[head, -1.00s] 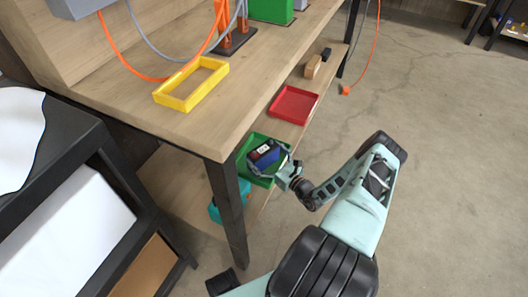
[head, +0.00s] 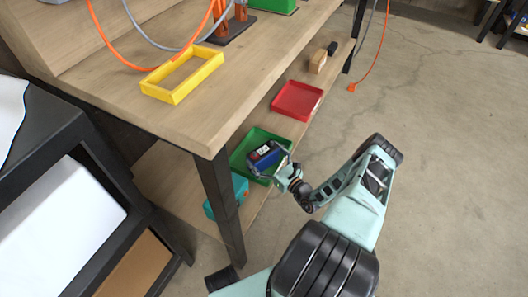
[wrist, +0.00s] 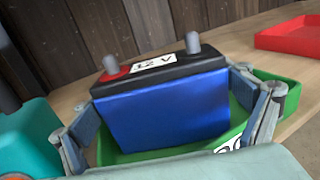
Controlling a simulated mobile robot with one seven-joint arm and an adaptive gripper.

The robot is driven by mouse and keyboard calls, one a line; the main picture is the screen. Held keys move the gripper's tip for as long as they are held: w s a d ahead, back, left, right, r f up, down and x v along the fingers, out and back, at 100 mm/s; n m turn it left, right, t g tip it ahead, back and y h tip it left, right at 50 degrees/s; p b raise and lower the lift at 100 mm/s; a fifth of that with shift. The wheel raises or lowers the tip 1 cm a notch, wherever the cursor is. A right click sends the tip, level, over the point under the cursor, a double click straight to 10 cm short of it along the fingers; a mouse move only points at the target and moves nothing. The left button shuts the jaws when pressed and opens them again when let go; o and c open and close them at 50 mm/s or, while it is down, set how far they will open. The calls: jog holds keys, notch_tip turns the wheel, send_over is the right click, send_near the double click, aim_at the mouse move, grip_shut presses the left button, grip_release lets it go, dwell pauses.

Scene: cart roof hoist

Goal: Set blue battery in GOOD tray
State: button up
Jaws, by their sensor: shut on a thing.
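The blue battery (wrist: 165,112) has a black top with two grey posts, one with a red base, and a white "12 V" label. My gripper (head: 272,162) is shut on it, one finger on each side in the wrist view (wrist: 172,118). The green tray (head: 237,160) lies on the lower shelf.
A red tray (head: 297,100) lies farther along the lower shelf, with a wooden-handled brush (head: 318,62) beyond it. A teal object (head: 240,188) stands left of the green tray. The bench top with a yellow frame (head: 182,77) overhangs the shelf; a dark leg (head: 220,205) stands close by.

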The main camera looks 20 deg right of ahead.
dwell(0.3)
jog(key=o, duration=1.8)
jog(key=shift+f, duration=0.1)
jog(key=shift+c, duration=0.2)
